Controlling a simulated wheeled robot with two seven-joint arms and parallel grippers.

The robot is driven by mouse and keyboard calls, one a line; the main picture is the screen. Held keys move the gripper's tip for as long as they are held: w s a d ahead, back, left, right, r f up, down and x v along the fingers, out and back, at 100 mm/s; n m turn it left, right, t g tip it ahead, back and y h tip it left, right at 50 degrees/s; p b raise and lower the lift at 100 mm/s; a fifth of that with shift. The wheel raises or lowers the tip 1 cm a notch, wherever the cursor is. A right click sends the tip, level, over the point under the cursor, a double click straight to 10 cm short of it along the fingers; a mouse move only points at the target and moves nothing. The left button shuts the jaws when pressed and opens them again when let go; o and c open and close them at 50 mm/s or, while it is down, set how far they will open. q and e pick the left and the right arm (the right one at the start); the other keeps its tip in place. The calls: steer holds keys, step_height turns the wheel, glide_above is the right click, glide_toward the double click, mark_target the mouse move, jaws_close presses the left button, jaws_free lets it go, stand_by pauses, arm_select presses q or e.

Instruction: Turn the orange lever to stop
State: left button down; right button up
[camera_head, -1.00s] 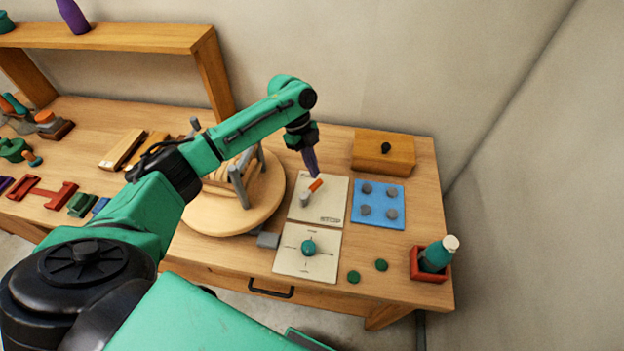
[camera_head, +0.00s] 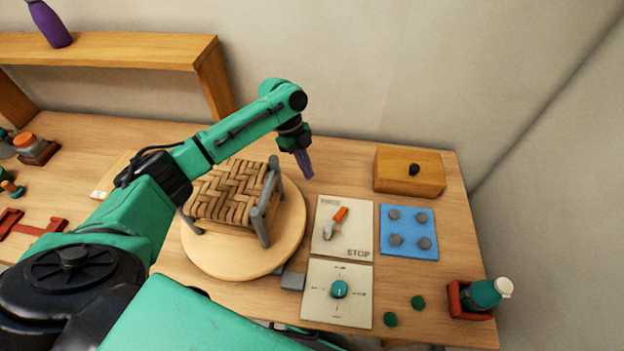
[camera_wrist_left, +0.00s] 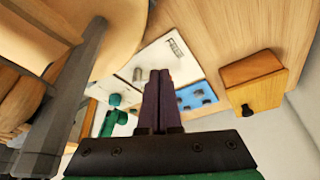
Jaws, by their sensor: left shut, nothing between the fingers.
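The orange lever (camera_head: 341,213) sits on a cream panel (camera_head: 325,246) marked STOP at its lower right. Its orange handle points to the upper right from a grey pivot end, away from the STOP mark. My left gripper (camera_head: 308,175) has its purple fingers shut and empty, up and left of the panel, apart from the lever. In the left wrist view the shut fingers (camera_wrist_left: 160,73) stand before the cream panel (camera_wrist_left: 155,55); a grey stub (camera_wrist_left: 137,74) shows beside them, and the orange handle cannot be made out. My right gripper is not in view.
A woven seat (camera_head: 228,190) stands on a round wooden turntable (camera_head: 225,260) left of the panel. A dial panel with a teal knob (camera_head: 339,289) lies in front. A blue plate (camera_head: 409,221) and a wooden box (camera_head: 408,172) are to the right, with a bottle (camera_head: 485,294) beyond.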

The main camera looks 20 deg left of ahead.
arm_select(q)
steer(key=d+f+b, duration=0.1)
steer(key=s+d+f+b, duration=0.1)
steer(key=f+b, duration=0.1)
steer(key=d+f+b, duration=0.1)
steer(key=f, duration=0.1)
steer(key=shift+s+d+f, duration=0.2)
steer(key=shift+s+d, duration=0.1)
steer(key=shift+d, duration=0.05)
steer(key=b+x, duration=0.3)
steer(key=shift+w+a+f, duration=0.1)
steer(key=shift+f, duration=0.25)
steer(key=d, duration=0.2)
steer(key=d+r+p, duration=0.1)
steer(key=shift+s, duration=0.35)
steer(key=shift+s+d+r, duration=0.1)
steer(key=shift+s+d, duration=0.1)
steer(key=shift+d, duration=0.25)
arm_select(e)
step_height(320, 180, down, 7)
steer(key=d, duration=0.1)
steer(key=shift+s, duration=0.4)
arm_select(q)
steer(key=shift+a, duration=0.15)
steer(key=shift+w+a, duration=0.1)
steer(key=shift+a, duration=0.05)
